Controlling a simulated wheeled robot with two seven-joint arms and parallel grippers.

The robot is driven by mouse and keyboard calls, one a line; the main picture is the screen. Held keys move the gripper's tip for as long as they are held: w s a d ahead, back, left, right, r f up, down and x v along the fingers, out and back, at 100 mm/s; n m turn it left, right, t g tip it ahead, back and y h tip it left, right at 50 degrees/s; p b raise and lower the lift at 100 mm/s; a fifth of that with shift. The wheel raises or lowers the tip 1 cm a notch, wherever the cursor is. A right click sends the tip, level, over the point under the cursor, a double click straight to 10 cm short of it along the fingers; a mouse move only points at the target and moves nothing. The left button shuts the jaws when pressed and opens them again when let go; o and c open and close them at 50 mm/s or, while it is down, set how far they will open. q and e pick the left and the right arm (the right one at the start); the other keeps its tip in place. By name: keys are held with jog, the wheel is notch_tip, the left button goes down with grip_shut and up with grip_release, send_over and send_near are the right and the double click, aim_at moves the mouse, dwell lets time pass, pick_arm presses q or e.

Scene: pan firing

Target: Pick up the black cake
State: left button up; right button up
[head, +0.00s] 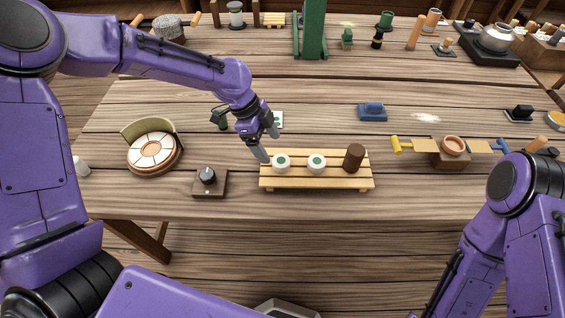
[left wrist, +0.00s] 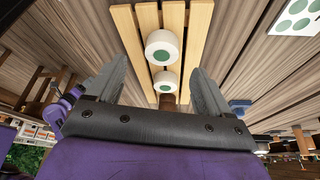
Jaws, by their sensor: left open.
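The black cake (head: 353,158), a dark brown cylinder, stands at the right end of a slatted wooden rack (head: 317,183). Two white round cakes with green tops stand left of it on the rack, a left one (head: 281,163) and a middle one (head: 316,163). My left gripper (head: 268,143) is open and empty above the rack's left end, apart from the black cake. In the left wrist view both white cakes show between the spread fingers, and the dark cake (left wrist: 168,100) is mostly hidden behind the nearer parts. My right gripper is out of view.
A small box with a dark knob (head: 207,178) and a round segmented dish (head: 153,150) lie left of the rack. A balance-like stand with a clay bowl (head: 453,145) is to the right. A blue block (head: 372,112) lies behind. The table between is clear.

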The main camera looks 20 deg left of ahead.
aim_at(278, 160)
pick_arm(q)
jog(key=shift+d+f, duration=0.3)
jog(key=shift+f, duration=0.3)
jog(key=p+x, duration=0.2)
jog(key=x, duration=0.2)
jog(key=shift+w+d+f, duration=0.1)
jog(key=shift+w+f, duration=0.05)
jog(key=shift+f, duration=0.25)
jog(key=shift+w+d+f, duration=0.1)
jog(key=shift+f, duration=0.3)
jog(key=c, duration=1.1)
